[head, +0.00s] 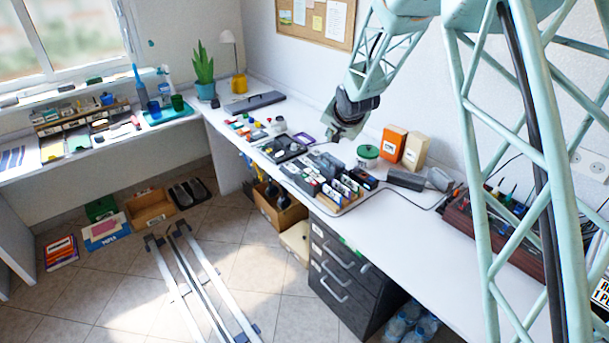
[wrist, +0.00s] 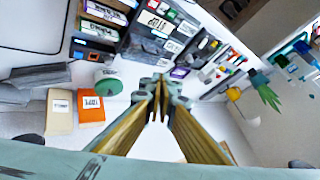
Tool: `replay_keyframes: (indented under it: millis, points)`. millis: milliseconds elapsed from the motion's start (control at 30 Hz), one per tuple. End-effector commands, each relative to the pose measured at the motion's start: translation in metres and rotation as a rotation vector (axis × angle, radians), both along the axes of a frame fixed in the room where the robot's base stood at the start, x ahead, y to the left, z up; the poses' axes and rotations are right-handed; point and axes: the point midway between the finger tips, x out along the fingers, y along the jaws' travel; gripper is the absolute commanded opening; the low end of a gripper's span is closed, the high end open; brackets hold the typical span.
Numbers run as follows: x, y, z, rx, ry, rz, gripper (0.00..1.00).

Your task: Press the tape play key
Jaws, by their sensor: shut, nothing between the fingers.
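My gripper (head: 336,132) hangs above the right-hand bench in the head view, over the area behind the dark devices. In the wrist view its two long fingers (wrist: 158,98) meet at the tips, shut and empty. A group of dark boxy units with white labels (wrist: 150,42) lies beyond the fingertips in the wrist view. Small white, red and green pieces show at its top edge. In the head view dark units (head: 318,168) stand on the bench in front of and below my gripper, apart from it. I cannot make out which piece is the tape play key.
A green-lidded tub (head: 367,155), an orange box (head: 393,142) and a beige box (head: 415,150) stand close to the right of my gripper. The bench front (head: 400,215) is mostly clear. A wall is behind.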

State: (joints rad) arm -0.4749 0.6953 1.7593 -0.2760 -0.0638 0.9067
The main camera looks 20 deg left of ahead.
Motion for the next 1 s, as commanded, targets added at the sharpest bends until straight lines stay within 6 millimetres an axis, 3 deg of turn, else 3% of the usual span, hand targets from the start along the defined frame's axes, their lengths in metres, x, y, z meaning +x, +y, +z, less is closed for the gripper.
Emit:
replay_keyframes:
  millis: [600, 1000]
  points:
    - [0.012, 0.087, -0.075, 0.089, 0.006, 0.024, 0.00]
    - [0.012, 0.104, -0.089, 0.108, 0.008, 0.030, 0.00]
